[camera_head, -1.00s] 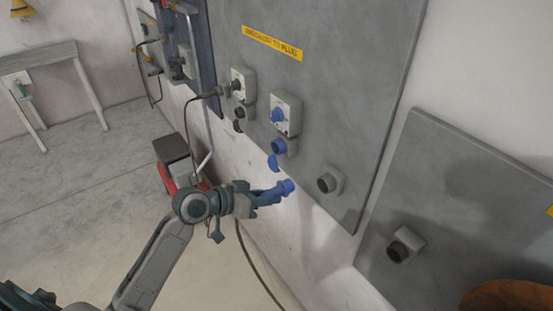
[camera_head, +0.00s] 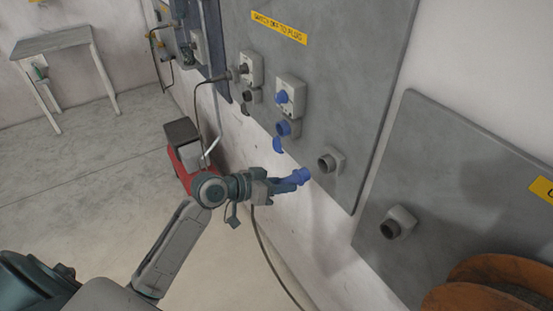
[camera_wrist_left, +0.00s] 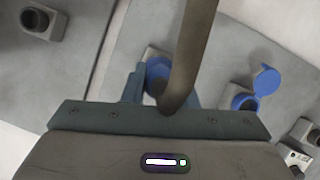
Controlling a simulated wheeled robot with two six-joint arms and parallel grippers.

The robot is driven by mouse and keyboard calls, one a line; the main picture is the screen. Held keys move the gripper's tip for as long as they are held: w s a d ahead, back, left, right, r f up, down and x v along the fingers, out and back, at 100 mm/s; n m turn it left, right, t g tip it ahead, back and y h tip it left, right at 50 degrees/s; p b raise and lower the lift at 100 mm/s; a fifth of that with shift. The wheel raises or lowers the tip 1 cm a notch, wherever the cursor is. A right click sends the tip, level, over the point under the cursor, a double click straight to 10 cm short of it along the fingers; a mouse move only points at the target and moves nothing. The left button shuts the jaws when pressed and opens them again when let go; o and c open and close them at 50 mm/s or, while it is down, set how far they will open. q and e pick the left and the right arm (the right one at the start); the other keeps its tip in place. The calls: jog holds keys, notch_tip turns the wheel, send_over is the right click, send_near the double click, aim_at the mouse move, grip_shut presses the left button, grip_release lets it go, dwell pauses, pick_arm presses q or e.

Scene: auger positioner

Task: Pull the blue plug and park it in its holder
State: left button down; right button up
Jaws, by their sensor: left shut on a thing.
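My left gripper (camera_head: 278,186) is shut on the blue plug (camera_head: 298,177) and holds it in front of the grey wall panel, below the blue socket. The plug also shows in the left wrist view (camera_wrist_left: 157,75), partly hidden by its thick dark cable (camera_wrist_left: 190,50). The blue socket (camera_head: 287,128) is empty, with its blue lid (camera_head: 277,146) hanging open. A round grey holder (camera_head: 328,162) sits on the panel just up and right of the plug's end. A gap seems to lie between them. My right gripper is not in view.
A second grey holder (camera_head: 397,222) is on a separate panel at right, above a brown cable reel (camera_head: 500,285). A switch box with a blue knob (camera_head: 290,95) is above the blue socket. A black-and-red box (camera_head: 183,150) stands left of my arm. The dark cable (camera_head: 265,250) hangs below.

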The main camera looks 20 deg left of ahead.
aim_at(307, 173)
pick_arm(q)
jog(key=shift+w+d+r, duration=0.1)
jog(key=shift+w+d, duration=0.4)
jog(key=shift+w, duration=0.1)
jog(key=shift+w+d, duration=0.4)
jog(key=shift+w, duration=0.2)
jog(key=shift+w+d, duration=0.35)
jog(key=shift+w, duration=0.25)
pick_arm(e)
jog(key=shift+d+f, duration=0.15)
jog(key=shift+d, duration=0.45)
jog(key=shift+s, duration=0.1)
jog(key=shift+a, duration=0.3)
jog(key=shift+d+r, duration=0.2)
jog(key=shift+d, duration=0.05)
pick_arm(q)
jog(key=shift+w+d, duration=0.5)
jog(key=shift+w, duration=0.25)
jog(key=shift+w+d, duration=0.45)
jog(key=shift+w, duration=0.25)
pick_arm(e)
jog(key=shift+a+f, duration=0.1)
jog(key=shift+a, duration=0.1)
pick_arm(q)
jog(key=c, duration=1.1)
grip_release()
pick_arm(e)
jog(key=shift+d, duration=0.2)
